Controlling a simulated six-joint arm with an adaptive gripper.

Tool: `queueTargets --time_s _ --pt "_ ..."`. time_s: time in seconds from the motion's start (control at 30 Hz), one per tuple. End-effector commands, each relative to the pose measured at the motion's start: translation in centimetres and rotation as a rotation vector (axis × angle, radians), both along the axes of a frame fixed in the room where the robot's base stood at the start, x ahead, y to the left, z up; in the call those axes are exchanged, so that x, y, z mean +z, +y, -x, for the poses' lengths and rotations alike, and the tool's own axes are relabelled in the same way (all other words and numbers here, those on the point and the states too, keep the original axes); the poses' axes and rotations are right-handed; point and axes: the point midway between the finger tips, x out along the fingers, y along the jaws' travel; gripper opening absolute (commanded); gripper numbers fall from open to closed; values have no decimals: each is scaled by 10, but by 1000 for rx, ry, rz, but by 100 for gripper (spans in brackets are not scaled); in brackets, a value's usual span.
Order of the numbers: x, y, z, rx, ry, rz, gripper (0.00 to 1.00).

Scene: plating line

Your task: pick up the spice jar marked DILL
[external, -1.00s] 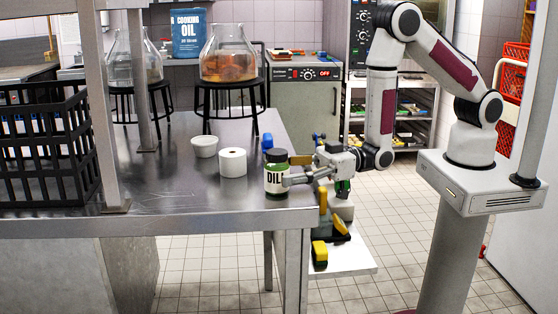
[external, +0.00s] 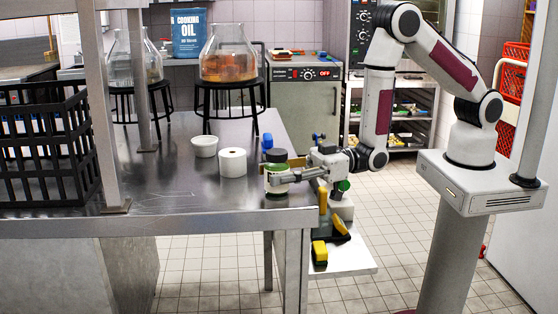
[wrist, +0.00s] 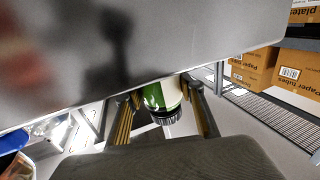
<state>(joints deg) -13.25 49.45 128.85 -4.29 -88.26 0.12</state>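The spice jar (external: 276,155) stands upright near the right front corner of the steel table, with a dark lid and a green and white label. My gripper (external: 278,175) reaches it from the right at mid-height. One finger crosses the front of the jar and covers the lettering. In the wrist view the jar (wrist: 158,97) sits between the two fingers of my gripper (wrist: 163,93). The fingers look spread, with a narrow gap at the left side; contact on the right is hard to judge.
A white roll (external: 232,163) and a small white bowl (external: 204,147) stand left of the jar. A black stand (external: 232,84) holds a glass vessel (external: 230,55) behind. A black crate (external: 45,150) is at far left. The table's right edge (external: 300,165) is close to the jar.

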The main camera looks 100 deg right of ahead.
Motion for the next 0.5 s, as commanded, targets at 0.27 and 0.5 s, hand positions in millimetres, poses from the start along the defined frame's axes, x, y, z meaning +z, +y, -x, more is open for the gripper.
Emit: queueTargets --time_s 0.27,0.5 --pt "1 0 0 0 -2 -1 11" --pt "5 0 0 0 -2 -1 11"
